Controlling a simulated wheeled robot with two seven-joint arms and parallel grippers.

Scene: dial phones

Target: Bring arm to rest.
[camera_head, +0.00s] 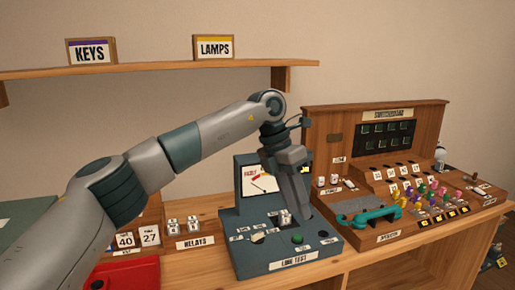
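My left arm comes in from the left and reaches across the desk. My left gripper (300,212) points down over the dark blue-grey line test box (240,262), close above its sloped panel beside a small white switch block (285,216). The fingers are seen from the side, so I cannot tell whether they are open or shut, or whether they touch the panel. The box has a gauge (258,182), partly hidden by the gripper, and a green button (297,238). My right gripper is not in view.
Right of the box stands a wooden switchboard (325,125) with a teal handset (368,216) and several coloured plugs. Left are white relay blocks (183,226), number cards (149,236) and a red object (130,272). A shelf (150,69) with KEYS and LAMPS signs hangs above.

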